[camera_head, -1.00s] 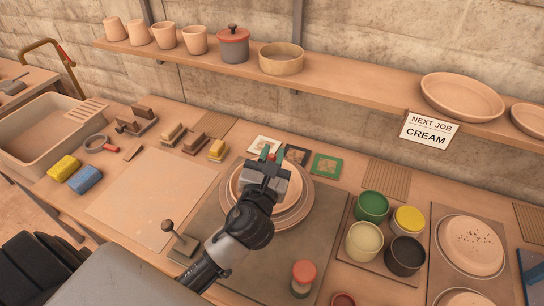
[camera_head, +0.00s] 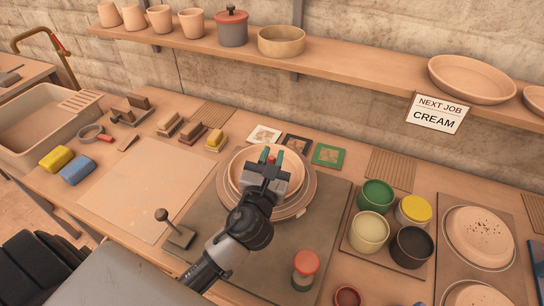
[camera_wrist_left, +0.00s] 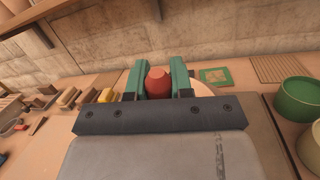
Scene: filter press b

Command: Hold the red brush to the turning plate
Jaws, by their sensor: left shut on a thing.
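My left gripper (camera_head: 270,160) is over the turning plate, its green fingers shut on a red rounded piece, which I take to be the red brush (camera_head: 271,160). In the left wrist view the red brush (camera_wrist_left: 158,82) sits between the two green fingers (camera_wrist_left: 158,80). The clay plate (camera_head: 241,163) lies on a round wheel (camera_head: 226,190) in the middle of the bench, partly covered by my gripper. The brush's lower end is hidden, so I cannot tell whether it touches the plate. My right gripper is out of view.
A lever (camera_head: 163,217) stands left of my arm. A red-topped jar (camera_head: 306,263) stands to its right. Several glaze pots, including a green one (camera_head: 376,194), stand further right. A shelf (camera_head: 350,80) with pottery and a CREAM sign (camera_head: 437,113) runs behind. A pale board (camera_head: 150,195) lies clear at left.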

